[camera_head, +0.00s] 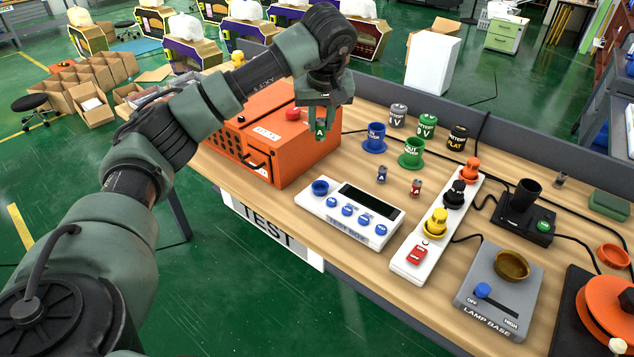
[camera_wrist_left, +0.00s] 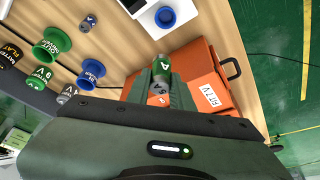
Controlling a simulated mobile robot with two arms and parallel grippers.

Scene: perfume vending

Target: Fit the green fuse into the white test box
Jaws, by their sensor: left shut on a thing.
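The green fuse (camera_head: 320,128) has a letter A on it and is upright between the fingers of my left gripper (camera_head: 320,134). The left wrist view shows the fuse (camera_wrist_left: 164,68) between the two fingers, over the orange case. The white test box (camera_head: 383,235) lies on the table with a dark display, a row of blue buttons and a blue round socket (camera_head: 320,187) at its left end. The gripper is above and behind this socket, apart from it. Part of the white box (camera_wrist_left: 143,14) also shows in the left wrist view. My right gripper is not in view.
An orange case (camera_head: 255,130) with a red button stands left of the gripper. Blue (camera_head: 375,140) and green (camera_head: 411,153) holders and several small cylinders stand behind the box. A white strip (camera_head: 407,264) with coloured plugs lies to its right.

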